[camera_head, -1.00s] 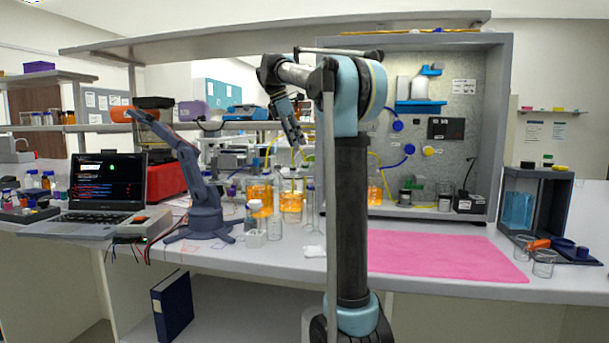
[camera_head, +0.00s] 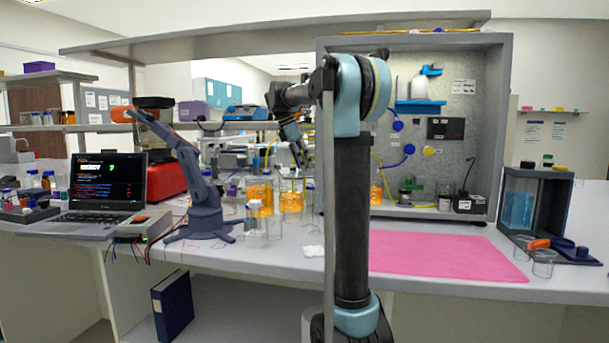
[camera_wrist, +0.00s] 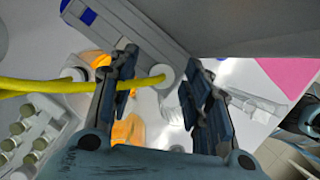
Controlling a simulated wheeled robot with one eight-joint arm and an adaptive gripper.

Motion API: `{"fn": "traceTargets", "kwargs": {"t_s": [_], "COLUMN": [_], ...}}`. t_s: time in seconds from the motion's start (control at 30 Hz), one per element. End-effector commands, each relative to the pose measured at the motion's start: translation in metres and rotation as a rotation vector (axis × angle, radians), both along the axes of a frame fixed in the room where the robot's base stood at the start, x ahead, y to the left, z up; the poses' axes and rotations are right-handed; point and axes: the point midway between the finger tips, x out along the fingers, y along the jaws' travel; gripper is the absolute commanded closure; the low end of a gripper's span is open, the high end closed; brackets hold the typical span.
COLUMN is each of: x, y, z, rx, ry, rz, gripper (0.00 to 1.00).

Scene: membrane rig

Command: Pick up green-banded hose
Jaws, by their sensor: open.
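In the wrist view a yellow-green hose (camera_wrist: 60,86) comes in from the left, passes by the left finger and ends at a white round cap or port between the fingers. I cannot make out a green band on it. My gripper (camera_wrist: 160,62) is open, with one finger on each side of the hose's end; I cannot tell if either touches it. In the head view my gripper (camera_head: 304,163) hangs over the bottles with orange liquid (camera_head: 291,202), where thin yellow hoses (camera_head: 268,155) rise; which one is green-banded is unclear.
A blue-grey bench arm (camera_head: 204,195) and a laptop (camera_head: 108,185) stand at left. Clear glassware (camera_head: 275,223) crowds the bench near my gripper. A grey panel frame (camera_head: 492,130) rises at right. The pink mat (camera_head: 440,255) is bare.

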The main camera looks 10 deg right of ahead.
Motion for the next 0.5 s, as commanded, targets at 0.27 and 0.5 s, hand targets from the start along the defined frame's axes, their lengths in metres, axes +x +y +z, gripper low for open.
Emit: {"fn": "traceTargets", "kwargs": {"t_s": [0.27,0.5], "x": [0.0001,0.0002], "y": [-0.0003,-0.0008], "z": [0.0002,0.0003], "rx": [0.000,0.000], "ry": [0.000,0.000], "rz": [-0.001,-0.002], "gripper": [0.89,0.93]}}
